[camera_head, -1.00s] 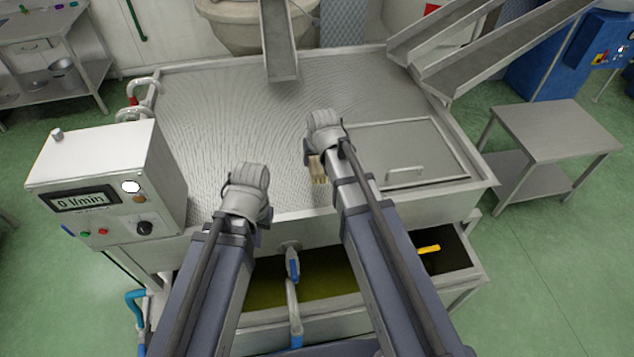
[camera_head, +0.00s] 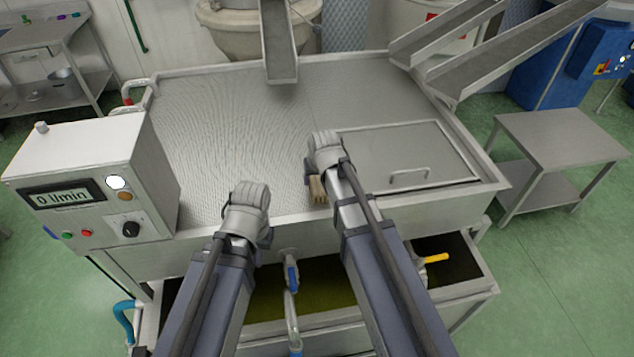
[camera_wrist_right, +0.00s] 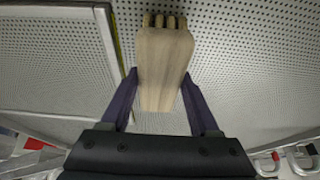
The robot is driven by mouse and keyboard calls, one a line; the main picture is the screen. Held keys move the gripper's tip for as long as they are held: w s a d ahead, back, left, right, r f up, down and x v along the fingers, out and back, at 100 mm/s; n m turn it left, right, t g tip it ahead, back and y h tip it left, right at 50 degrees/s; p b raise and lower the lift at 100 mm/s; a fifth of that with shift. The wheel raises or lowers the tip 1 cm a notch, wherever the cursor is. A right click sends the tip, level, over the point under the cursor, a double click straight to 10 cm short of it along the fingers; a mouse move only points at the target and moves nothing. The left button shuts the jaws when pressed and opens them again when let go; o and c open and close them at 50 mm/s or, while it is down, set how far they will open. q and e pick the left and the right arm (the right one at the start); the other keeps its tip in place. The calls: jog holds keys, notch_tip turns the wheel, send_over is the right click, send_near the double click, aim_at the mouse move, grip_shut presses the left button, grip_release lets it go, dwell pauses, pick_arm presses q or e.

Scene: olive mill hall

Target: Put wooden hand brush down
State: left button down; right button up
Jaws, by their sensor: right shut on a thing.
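The wooden hand brush (camera_wrist_right: 163,65) is held between the two fingers of my right gripper (camera_wrist_right: 160,90) in the right wrist view. Its pale wooden body points away from the palm, with a row of dark notches or tufts at its far end. In the head view the brush (camera_head: 317,188) shows just left of my right gripper (camera_head: 310,175), over the perforated metal surface (camera_head: 230,130). I cannot tell whether it touches the surface. My left gripper (camera_head: 245,215) is over the front edge of the tank; its fingers are hidden behind its wrist.
A lid with a handle (camera_head: 410,177) lies right of my right gripper. A control box (camera_head: 95,185) reading 0 l/min stands at the left. A metal chute (camera_head: 279,45) reaches over the back edge. The middle of the perforated surface is clear. A steel side table (camera_head: 560,135) stands right.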

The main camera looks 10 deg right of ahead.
jog(key=shift+f, duration=0.15)
jog(key=o, duration=1.3)
jog(key=shift+r, duration=0.2)
jog(key=shift+s+r+p, duration=0.2)
jog(key=shift+r+p, duration=0.4)
jog(key=p+v, duration=1)
jog(key=v, duration=0.1)
jog(key=s+a+n+g, duration=0.1)
jog(key=s+a, duration=0.1)
jog(key=s, duration=0.3)
jog(key=s+a+f+n+g, duration=0.1)
jog(key=s+a+g, duration=0.1)
jog(key=s, duration=0.4)
jog(key=s+a+n+g+h, duration=0.1)
jog(key=s+a+g, duration=0.1)
jog(key=s, duration=0.4)
jog(key=shift+s+a+f+n, duration=0.2)
jog(key=shift+a+f+n, duration=0.15)
jog(key=shift+a, duration=0.3)
